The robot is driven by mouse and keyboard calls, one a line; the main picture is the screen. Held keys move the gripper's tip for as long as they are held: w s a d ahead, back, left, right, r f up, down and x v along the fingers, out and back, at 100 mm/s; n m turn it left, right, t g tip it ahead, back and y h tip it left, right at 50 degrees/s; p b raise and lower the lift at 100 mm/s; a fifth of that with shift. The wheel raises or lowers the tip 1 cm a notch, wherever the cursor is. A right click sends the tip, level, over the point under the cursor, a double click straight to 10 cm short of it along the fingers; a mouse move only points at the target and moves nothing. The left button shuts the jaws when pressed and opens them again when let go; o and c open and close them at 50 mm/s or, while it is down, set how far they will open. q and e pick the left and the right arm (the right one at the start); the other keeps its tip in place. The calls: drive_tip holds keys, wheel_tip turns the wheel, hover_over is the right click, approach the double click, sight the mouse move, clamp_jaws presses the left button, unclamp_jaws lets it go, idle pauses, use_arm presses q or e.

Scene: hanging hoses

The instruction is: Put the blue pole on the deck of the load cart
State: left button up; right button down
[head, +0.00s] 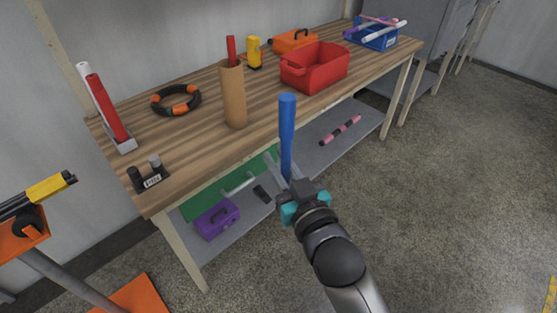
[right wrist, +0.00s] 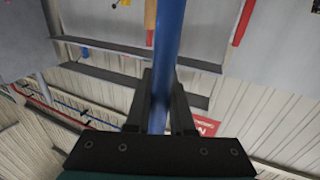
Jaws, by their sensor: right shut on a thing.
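The blue pole (head: 287,135) stands nearly upright in my right gripper (head: 285,185), which is shut on its lower part. In the right wrist view the pole (right wrist: 168,40) runs up between the two dark fingers (right wrist: 160,95). The gripper is in front of the workbench's front edge, with the pole apart from the bench top as far as I can tell. At the lower left of the head view is an orange flat surface (head: 140,296), cut by the frame, with a grey bar; I cannot tell whether it is the load cart's deck. My left gripper is out of view.
The wooden workbench (head: 190,140) holds a red bin (head: 315,68), a brown tube (head: 232,95), a black-orange ring (head: 176,100) and a blue crate (head: 372,38). A purple box (head: 217,219) sits on its lower shelf.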

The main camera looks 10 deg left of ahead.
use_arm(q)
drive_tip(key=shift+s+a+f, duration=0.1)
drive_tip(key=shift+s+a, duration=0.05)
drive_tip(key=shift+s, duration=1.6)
